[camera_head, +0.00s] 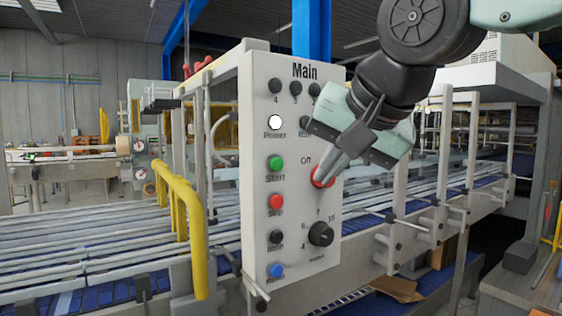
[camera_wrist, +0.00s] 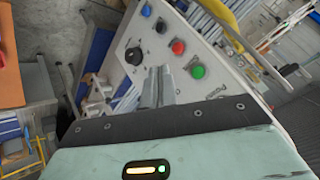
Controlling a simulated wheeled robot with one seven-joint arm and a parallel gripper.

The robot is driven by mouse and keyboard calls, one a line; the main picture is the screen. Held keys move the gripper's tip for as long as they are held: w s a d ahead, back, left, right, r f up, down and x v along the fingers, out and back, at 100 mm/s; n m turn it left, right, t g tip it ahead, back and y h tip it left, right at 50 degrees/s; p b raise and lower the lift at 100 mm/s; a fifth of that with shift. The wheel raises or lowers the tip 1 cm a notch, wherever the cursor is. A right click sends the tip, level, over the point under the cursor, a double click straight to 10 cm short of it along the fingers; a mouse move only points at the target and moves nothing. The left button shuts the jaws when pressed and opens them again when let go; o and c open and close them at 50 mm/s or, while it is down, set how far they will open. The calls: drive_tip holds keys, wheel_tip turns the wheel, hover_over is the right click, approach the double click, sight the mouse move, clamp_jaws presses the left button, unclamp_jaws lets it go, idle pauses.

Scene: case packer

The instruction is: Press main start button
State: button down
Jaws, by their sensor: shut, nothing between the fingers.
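The Main control panel (camera_head: 258,187) is a light grey upright board with labelled buttons and knobs. The green start button (camera_head: 275,163) sits on its left column, below a white power light (camera_head: 275,122) and above a red stop button (camera_head: 276,202). My gripper (camera_head: 325,176) is shut and empty, in front of the panel's right side, to the right of the start button and over part of a red control. In the wrist view the gripper's closed fingers (camera_wrist: 158,88) point at the panel; the green button (camera_wrist: 197,72) lies just right of their tips, apart from them in the picture.
A black speed knob (camera_head: 321,234) and a blue button (camera_head: 276,271) are lower on the panel. A yellow rail (camera_head: 190,230) stands left of it. Conveyor rails (camera_head: 90,235) run behind it. Cardboard (camera_head: 398,288) lies at lower right.

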sight(276, 164)
drive_tip(key=shift+w+a+p, duration=0.4)
drive_tip(key=shift+w+a, duration=0.4)
drive_tip(key=shift+w, duration=0.4)
drive_tip(key=shift+w+a+p, duration=0.45)
drive_tip(key=shift+w+a, duration=0.4)
drive_tip(key=shift+w, duration=0.4)
drive_tip(key=shift+w+a+p, duration=0.4)
drive_tip(key=shift+w+a, duration=0.4)
drive_tip(key=shift+w, duration=0.4)
drive_tip(key=shift+w+a, duration=0.25)
drive_tip(key=shift+w, duration=0.05)
